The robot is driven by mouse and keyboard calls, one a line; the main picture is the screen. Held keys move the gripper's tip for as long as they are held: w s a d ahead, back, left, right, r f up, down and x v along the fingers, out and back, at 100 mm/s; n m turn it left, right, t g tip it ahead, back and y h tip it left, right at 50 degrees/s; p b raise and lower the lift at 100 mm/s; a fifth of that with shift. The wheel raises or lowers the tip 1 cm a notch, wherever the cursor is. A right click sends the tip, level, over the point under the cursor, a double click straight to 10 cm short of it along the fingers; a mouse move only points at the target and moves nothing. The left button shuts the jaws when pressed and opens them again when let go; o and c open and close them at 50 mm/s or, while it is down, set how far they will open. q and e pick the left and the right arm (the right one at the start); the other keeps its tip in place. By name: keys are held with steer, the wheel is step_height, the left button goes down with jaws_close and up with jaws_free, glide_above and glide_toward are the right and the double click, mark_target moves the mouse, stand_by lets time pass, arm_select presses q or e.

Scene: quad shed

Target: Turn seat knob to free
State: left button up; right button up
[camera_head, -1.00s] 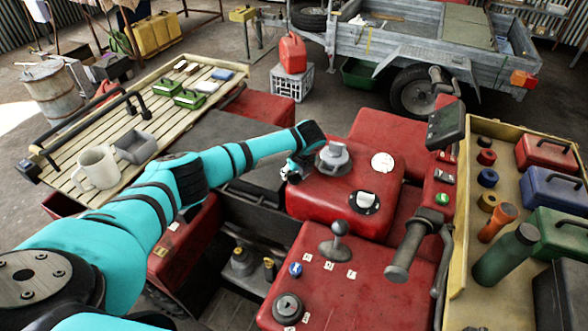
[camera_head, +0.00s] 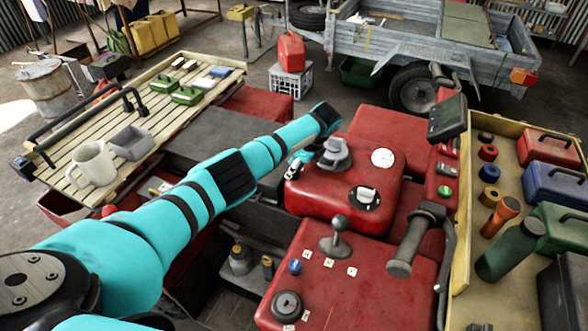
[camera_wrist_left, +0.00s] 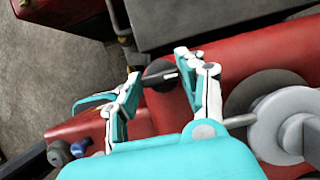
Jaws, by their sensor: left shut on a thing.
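A round black knob (camera_wrist_left: 160,75) with a white mark shows in the left wrist view, on a dark stem in front of the red bodywork. My left gripper (camera_wrist_left: 158,76) has one finger on each side of it and is shut on it. In the head view my left gripper (camera_head: 297,164) is at the left side of the red tank (camera_head: 325,195), below the grey cap (camera_head: 334,154). The knob is hidden there behind the gripper and arm. I cannot read which setting its white mark points at. My right gripper is not in view.
The grey cap (camera_wrist_left: 285,125) is close to the right finger in the wrist view. A dark seat (camera_head: 215,135) lies behind my arm. A slatted rack (camera_head: 165,100) with a mug (camera_head: 93,165) is at left. Handlebar grip (camera_head: 408,250) and tool tray (camera_head: 460,230) are at right.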

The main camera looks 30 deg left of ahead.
arm_select(q)
steer(key=shift+w, duration=0.1)
stand_by(0.4)
steer(key=o, duration=1.2)
steer(key=shift+c, duration=0.2)
steer(key=v, duration=1.2)
steer(key=shift+a, duration=0.1)
